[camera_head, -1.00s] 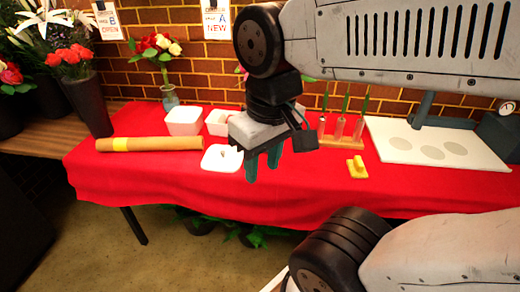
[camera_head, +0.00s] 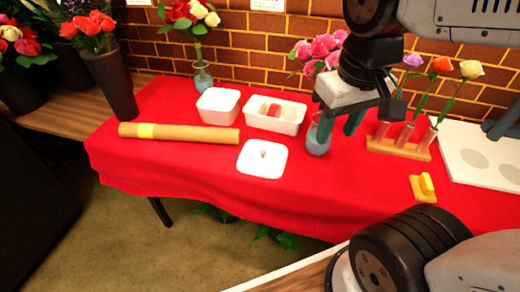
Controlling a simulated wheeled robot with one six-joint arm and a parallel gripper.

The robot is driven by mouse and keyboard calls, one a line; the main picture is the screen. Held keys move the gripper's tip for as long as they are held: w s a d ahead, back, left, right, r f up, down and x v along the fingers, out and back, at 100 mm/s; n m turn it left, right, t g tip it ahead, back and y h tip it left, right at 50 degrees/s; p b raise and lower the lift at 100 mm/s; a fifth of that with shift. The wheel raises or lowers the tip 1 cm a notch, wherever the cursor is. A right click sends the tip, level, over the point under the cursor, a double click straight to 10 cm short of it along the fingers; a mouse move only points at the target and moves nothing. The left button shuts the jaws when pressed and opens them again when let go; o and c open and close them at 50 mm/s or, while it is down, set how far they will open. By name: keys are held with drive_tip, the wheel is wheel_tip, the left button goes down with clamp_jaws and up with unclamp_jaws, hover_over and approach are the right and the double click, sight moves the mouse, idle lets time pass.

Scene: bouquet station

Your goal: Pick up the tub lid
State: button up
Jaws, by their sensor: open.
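The tub lid (camera_head: 262,160) is a white square with rounded corners and a small knob at its middle. It lies flat on the red cloth (camera_head: 205,172), near the table's front edge. My gripper (camera_head: 338,128) is open and empty, pointing down to the right of the lid and above the table, apart from it. Its fingers show in front of a glass vase with pink flowers. A white open tub (camera_head: 218,106) stands behind the lid to the left.
A white tray (camera_head: 275,115) with small items stands behind the lid. A brown paper roll (camera_head: 180,138) lies to its left. At right are a wooden rack (camera_head: 399,149) with flowers in tubes, a yellow block (camera_head: 424,189) and a white board (camera_head: 482,152). Cloth around the lid's front is clear.

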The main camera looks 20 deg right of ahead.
drive_tip(key=w+f, duration=0.4)
drive_tip(key=w, duration=0.7)
drive_tip(key=n, duration=0.2)
approach(263, 152)
drive_tip(key=f, duration=0.5)
drive_tip(key=w+f, duration=0.1)
drive_tip(key=f, duration=0.2)
drive_tip(key=shift+w+f, duration=0.1)
drive_tip(key=shift+f, duration=0.55)
clamp_jaws()
